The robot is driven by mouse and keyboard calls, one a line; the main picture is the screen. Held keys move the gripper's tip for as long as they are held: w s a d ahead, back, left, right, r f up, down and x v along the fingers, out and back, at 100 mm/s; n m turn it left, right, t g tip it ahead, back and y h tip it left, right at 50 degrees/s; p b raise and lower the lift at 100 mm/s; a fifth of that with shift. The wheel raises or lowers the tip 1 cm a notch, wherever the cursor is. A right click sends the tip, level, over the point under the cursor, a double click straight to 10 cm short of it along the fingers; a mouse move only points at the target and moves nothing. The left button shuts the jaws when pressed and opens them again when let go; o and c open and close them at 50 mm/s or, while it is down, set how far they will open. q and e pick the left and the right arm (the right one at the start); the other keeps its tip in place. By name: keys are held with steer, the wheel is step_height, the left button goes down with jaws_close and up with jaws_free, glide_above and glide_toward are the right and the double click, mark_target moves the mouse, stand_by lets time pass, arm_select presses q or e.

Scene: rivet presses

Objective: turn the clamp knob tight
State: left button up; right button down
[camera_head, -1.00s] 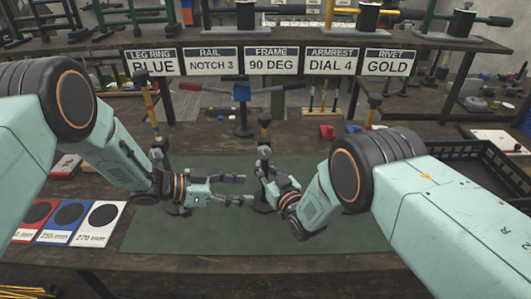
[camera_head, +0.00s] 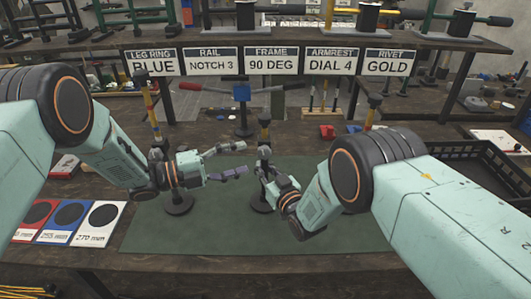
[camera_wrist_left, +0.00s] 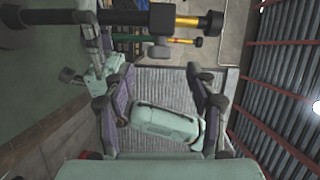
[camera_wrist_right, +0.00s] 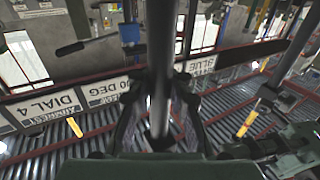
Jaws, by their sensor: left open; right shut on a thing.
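In the left wrist view the post (camera_wrist_left: 135,19) crosses beyond the open fingers. A small grey block there (camera_wrist_left: 160,52), seemingly the clamp knob, lies ahead of the fingers, apart from them.
Similar stands stand left (camera_head: 150,115) and right (camera_head: 371,110). Sample cards (camera_head: 65,220) lie at the left, a black crate (camera_head: 480,170) at the right. Signs (camera_head: 270,61) hang from the shelf. The mat's front is clear.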

mark_target(258, 155)
arm_select(q)
steer(key=shift+d+m, duration=0.1)
steer(key=shift+m, duration=0.4)
steer(key=shift+w+d, duration=0.1)
steer(key=shift+d, duration=0.2)
steer(key=x, duration=0.6)
steer(key=shift+w+d, duration=0.15)
steer(key=shift+d, duration=0.15)
